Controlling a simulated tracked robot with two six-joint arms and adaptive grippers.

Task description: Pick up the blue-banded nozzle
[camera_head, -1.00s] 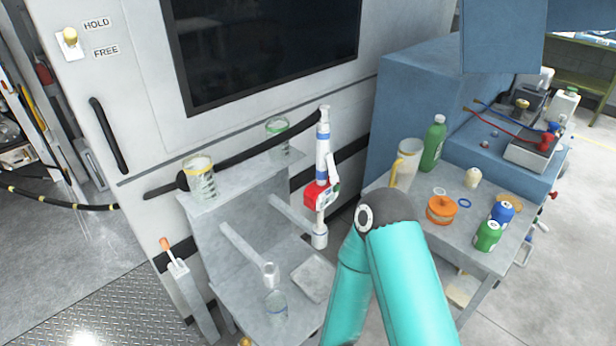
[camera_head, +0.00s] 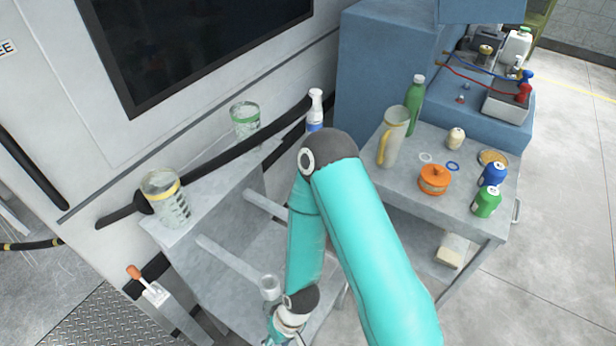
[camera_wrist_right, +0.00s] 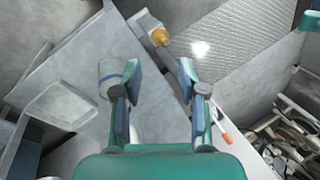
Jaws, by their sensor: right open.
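A white nozzle with a blue band (camera_head: 315,108) stands upright beside the black hose in the head view; only its top shows, and my right arm hides the rest. My right gripper (camera_head: 286,334) is low at the bottom edge of the head view, above the grey stand. In the right wrist view its fingers (camera_wrist_right: 160,75) are open, with nothing between the tips. A clear jar with a bluish band (camera_wrist_right: 111,78) is just beside the left finger there. A pale piece with an amber end (camera_wrist_right: 158,37) lies beyond the fingertips. My left gripper is not in view.
Two clear jars, yellow-banded (camera_head: 167,200) and green-banded (camera_head: 245,120), stand on the stand's upper ledge. An orange-handled lever (camera_head: 137,274) is at lower left. The right-hand table (camera_head: 450,205) holds a jug, bottle, cans and an orange pot. Open floor lies at right.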

